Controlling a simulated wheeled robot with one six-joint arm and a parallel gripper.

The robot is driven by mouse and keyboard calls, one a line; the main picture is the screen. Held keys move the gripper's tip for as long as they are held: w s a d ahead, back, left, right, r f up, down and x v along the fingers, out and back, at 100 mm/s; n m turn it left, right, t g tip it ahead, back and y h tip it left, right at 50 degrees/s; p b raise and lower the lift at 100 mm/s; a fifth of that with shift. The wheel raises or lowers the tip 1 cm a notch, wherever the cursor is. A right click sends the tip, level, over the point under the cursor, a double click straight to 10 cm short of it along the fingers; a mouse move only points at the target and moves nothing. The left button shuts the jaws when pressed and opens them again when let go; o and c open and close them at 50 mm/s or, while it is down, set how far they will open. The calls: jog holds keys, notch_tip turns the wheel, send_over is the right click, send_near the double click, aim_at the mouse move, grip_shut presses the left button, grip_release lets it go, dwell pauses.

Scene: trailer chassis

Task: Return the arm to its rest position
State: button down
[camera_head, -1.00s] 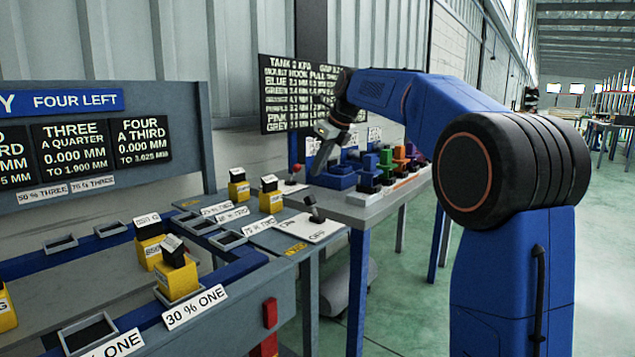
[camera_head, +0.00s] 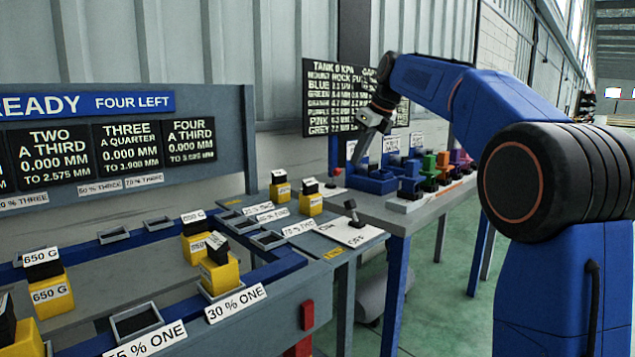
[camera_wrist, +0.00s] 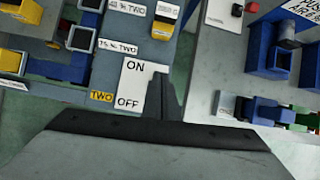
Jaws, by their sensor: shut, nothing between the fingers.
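My gripper (camera_head: 362,150) hangs at the end of my blue arm, pointing down and slightly left above the far workbench. It is shut and empty. In the wrist view my gripper (camera_wrist: 166,95) covers part of the white ON/OFF plate (camera_wrist: 133,77). In the head view that plate (camera_head: 348,233) carries a small black lever (camera_head: 352,212) and lies below and left of my gripper. The fingertips look clear of everything.
Yellow blocks with black tops (camera_head: 219,272) stand around the blue-railed frame at left. A grey bench (camera_head: 410,213) holds a blue bin (camera_head: 375,181) and several coloured fixtures (camera_head: 410,178). A board of text (camera_head: 330,95) stands behind the arm. Green floor is clear beyond.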

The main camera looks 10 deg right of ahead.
jog(key=s+d+f+n+h, duration=0.1)
jog(key=s+f+n, duration=0.2)
jog(key=s+n, duration=0.35)
jog(key=s+d+f+n, duration=0.1)
jog(key=s+f+n, duration=0.25)
jog(key=s, duration=0.65)
jog(key=s+d+f+n+h, duration=0.1)
jog(key=s+f+n, duration=0.3)
jog(key=s, duration=0.5)
jog(key=s+d+f+n+h, duration=0.1)
jog(key=s+d+f+n, duration=0.1)
jog(key=s+f+n, duration=1.1)
jog(key=s+f, duration=0.8)
jog(key=s, duration=0.2)
jog(key=shift+d+f+n, duration=0.15)
jog(key=shift+f+n, duration=0.2)
jog(key=shift+n, duration=0.05)
